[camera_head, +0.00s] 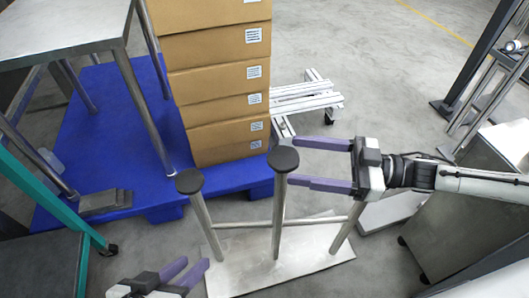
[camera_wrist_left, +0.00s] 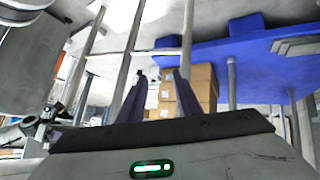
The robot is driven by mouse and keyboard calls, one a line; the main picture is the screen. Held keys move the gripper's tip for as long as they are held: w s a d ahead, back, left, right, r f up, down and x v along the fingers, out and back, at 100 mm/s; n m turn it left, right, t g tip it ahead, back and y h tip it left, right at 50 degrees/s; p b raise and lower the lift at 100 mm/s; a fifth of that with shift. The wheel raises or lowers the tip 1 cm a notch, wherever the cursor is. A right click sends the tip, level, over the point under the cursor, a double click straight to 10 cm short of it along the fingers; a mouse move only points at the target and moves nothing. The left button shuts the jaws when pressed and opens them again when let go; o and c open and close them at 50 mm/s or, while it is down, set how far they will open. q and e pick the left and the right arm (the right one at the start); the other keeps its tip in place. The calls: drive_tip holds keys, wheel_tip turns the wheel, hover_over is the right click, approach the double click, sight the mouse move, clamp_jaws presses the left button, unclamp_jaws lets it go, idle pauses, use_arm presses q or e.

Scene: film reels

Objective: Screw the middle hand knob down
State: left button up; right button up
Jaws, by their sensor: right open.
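A light baseplate (camera_head: 300,262) carries three metal posts joined by a thin crossbar. The left post bears a black round hand knob (camera_head: 189,181). The middle post bears the middle hand knob (camera_head: 283,159), also black and round. The right post (camera_head: 346,232) has its top hidden behind my right gripper. My right gripper (camera_head: 293,162) is open and empty, its purple fingers pointing left, with the middle knob at the fingertips, roughly between their lines; contact cannot be told. My left gripper (camera_head: 196,262) is low at the bottom left; its fingers stand apart and empty in the left wrist view (camera_wrist_left: 159,82).
A blue pallet (camera_head: 130,130) with stacked cardboard boxes (camera_head: 222,90) stands behind the posts. A metal table (camera_head: 60,30) is at the upper left. A grey cabinet (camera_head: 465,200) stands at the right. Open floor (camera_head: 390,70) lies at the upper right.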

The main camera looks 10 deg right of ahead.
sight(270, 155)
drive_tip(key=b+x, duration=0.1)
drive_tip(key=x, duration=0.6)
drive_tip(key=shift+a+f, duration=0.1)
drive_tip(key=shift+a, duration=0.1)
use_arm(q)
drive_tip(key=shift+w+d+r+t+h, duration=0.15)
drive_tip(key=shift+d+r+t+h, duration=0.25)
drive_tip(key=shift+r, duration=0.3)
use_arm(e)
drive_tip(key=shift+w+a, duration=0.2)
drive_tip(key=shift+a, duration=0.2)
use_arm(q)
drive_tip(key=shift+d, duration=0.1)
use_arm(e)
drive_tip(key=c, duration=1)
